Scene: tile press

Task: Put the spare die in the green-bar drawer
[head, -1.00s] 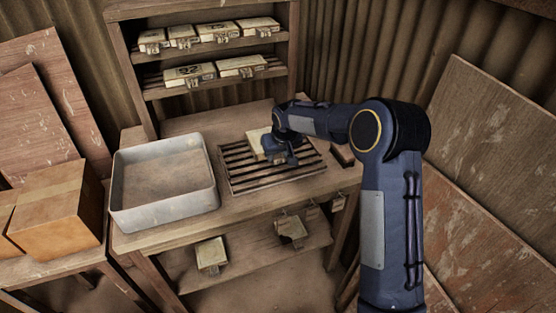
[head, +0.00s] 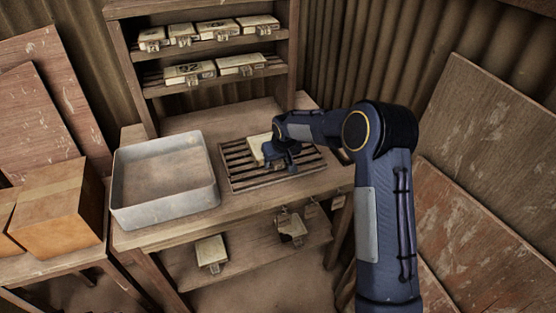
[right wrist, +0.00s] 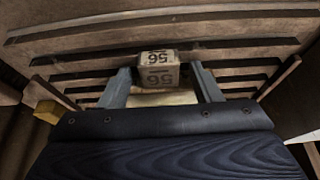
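A pale block-shaped die (head: 256,150) lies on the dark slatted rack (head: 236,182) on the workbench. My right gripper (head: 285,160) is down at the die's near right side. In the right wrist view, a small block marked 56 (right wrist: 158,70) sits between the two spread fingers of my right gripper (right wrist: 162,75). A gap shows at the right finger; contact at the left one is unclear. A pale surface (right wrist: 160,98) lies just below the marked block. No green-bar drawer can be made out. My left gripper is not in view.
A grey metal tray (head: 165,143), empty, stands left of the rack. A shelf unit (head: 125,75) behind holds several tagged pale dies (head: 190,73). Pale pieces (head: 211,250) sit under the bench top. A cardboard box (head: 55,205) stands at left; boards lean at right.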

